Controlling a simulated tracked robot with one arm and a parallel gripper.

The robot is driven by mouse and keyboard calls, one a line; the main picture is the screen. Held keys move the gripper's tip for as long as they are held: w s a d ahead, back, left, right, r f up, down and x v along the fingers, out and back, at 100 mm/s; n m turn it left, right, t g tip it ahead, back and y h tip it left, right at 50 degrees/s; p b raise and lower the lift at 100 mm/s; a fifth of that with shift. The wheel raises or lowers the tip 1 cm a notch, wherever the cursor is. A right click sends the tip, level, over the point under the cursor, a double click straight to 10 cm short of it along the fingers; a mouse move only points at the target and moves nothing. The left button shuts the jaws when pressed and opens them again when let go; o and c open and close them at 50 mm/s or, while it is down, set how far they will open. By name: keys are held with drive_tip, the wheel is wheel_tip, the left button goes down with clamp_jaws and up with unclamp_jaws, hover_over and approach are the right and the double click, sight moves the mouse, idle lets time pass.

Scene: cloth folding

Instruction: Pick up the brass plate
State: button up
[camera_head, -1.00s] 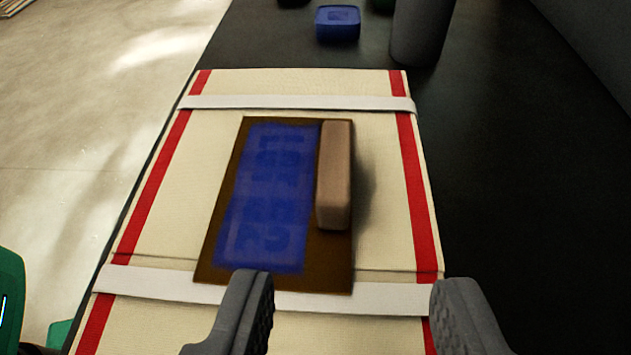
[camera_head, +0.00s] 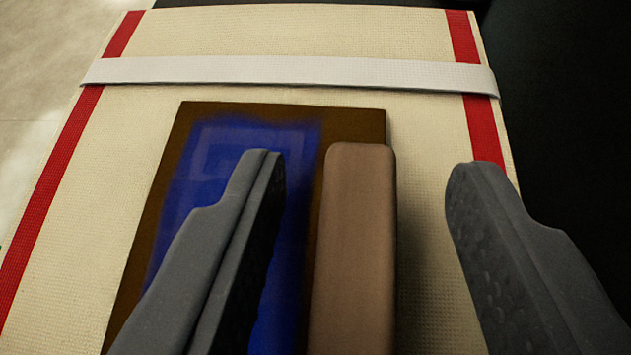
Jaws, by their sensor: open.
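The brass plate (camera_head: 160,225) looks dark brown with a blue-painted area (camera_head: 215,150) on its face. It lies flat on a cream folded cloth (camera_head: 430,130) with red stripes. A tan wooden block-like handle (camera_head: 357,240) stands along the plate's right side. My gripper (camera_head: 365,165) is open. Its left finger is over the blue area, its right finger over the cloth right of the plate. The handle lies between the two fingers, with a gap on each side. The plate's near end is out of frame, and the left finger hides part of the blue area.
A white band (camera_head: 290,72) crosses the cloth beyond the plate. A dark surface (camera_head: 570,120) lies to the right of the cloth. A pale floor (camera_head: 40,90) shows at the left. Bare cloth lies beyond the plate.

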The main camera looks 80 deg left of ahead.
clamp_jaws()
